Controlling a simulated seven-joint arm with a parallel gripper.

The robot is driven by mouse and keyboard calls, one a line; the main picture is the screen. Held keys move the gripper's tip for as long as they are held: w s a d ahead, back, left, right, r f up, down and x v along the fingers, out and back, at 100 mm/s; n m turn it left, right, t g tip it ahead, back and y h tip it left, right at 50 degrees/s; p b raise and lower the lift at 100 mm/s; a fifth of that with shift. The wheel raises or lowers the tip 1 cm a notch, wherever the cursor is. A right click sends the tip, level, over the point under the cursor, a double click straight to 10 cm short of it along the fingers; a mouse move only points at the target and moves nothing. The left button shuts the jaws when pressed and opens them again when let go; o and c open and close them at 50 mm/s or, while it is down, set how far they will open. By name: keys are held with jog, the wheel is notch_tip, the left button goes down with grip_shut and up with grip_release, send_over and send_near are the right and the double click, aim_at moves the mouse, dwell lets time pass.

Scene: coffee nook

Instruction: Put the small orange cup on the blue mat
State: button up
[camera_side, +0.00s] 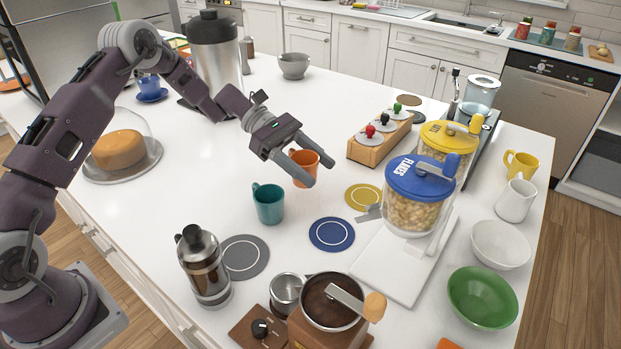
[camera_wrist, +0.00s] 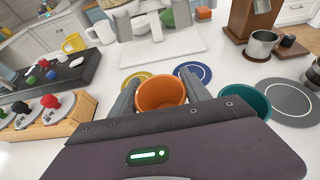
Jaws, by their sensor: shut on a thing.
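The small orange cup (camera_side: 304,168) is between the fingers of my gripper (camera_side: 302,171), which is shut on it, in the side view. In the wrist view the cup (camera_wrist: 161,93) shows its open mouth, with a finger of my gripper (camera_wrist: 160,100) on each side. I cannot tell whether its base touches the counter. The blue mat (camera_side: 332,234) is a round flat disc with a white ring. It lies bare, nearer the side camera than the cup, and also shows beyond the cup in the wrist view (camera_wrist: 193,72).
A teal cup (camera_side: 269,204) stands close to the orange cup. A yellow mat (camera_side: 363,197) and a grey mat (camera_side: 244,257) flank the blue one. A French press (camera_side: 204,267), a coffee grinder (camera_side: 330,303) and a blue-lidded flakes dispenser (camera_side: 413,200) stand around the mats.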

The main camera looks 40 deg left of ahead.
notch_tip(320, 180, up, 6)
jog(key=shift+d+r, duration=0.1)
jog(key=shift+d, duration=0.05)
jog(key=s+d+r+m+g, duration=0.5)
jog(key=d, duration=0.2)
jog(key=shift+g+y, duration=0.4)
jog(key=f, duration=1.2)
jog(key=shift+s+d+f, duration=0.2)
jog(key=shift+s+f, duration=0.1)
jog(key=shift+f, duration=0.05)
jog(key=x, duration=0.4)
jog(key=shift+d+r, duration=0.15)
jog(key=shift+r, duration=0.2)
jog(key=shift+f, duration=0.25)
jog(key=o, duration=1.5)
jog(key=shift+f, duration=0.15)
